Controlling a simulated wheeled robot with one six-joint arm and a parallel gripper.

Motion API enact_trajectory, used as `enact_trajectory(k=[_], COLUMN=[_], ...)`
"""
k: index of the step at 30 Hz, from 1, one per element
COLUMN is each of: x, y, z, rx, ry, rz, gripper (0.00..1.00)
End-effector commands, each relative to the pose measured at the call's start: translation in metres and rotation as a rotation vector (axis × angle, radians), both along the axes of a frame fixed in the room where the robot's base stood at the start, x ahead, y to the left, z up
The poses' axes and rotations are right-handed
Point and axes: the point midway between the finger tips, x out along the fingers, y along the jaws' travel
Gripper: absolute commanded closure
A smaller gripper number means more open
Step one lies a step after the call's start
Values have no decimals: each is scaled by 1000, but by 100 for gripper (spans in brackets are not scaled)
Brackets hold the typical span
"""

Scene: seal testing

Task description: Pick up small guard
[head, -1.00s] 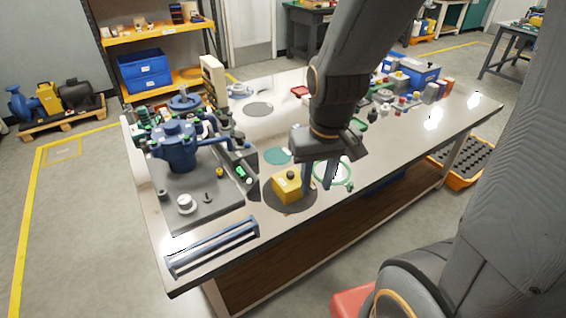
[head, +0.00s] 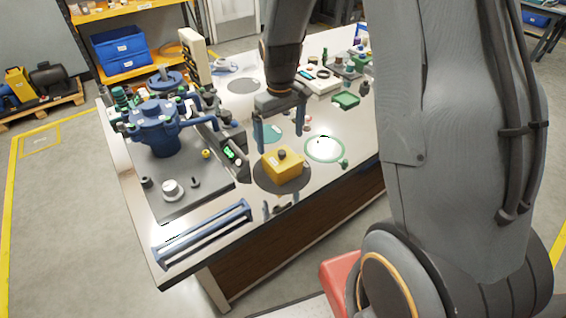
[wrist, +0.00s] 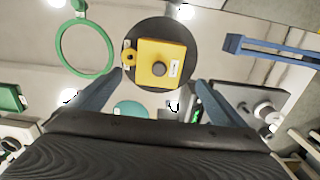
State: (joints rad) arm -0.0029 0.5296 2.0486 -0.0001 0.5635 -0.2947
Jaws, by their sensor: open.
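The small guard looks to be the yellow block (head: 282,167) with a dark round knob on top and a pale label. It sits on a dark round mat (head: 262,184) near the table's front edge. In the wrist view the yellow block (wrist: 163,64) lies ahead of the fingers, upper middle, with a small yellow lug on its left side. My gripper (head: 279,142) is open and empty, above and just behind the block in the head view. In the wrist view its two blue-grey fingers (wrist: 160,90) spread wide, one to each side. I cannot tell their exact height above the block.
A green ring (head: 324,149) lies right of the block. A blue pump unit (head: 157,127) stands on a grey plate at left. A blue rail frame (head: 203,234) lies along the front left edge. A teal disc (head: 271,133) lies behind the block.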

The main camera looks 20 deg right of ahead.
Motion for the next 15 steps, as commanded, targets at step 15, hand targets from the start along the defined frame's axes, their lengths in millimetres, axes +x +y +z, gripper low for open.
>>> enact_trajectory(k=[15], x=[-4], y=[-3], z=[-53], rx=[0], ry=[2], rz=[-2], gripper=[5])
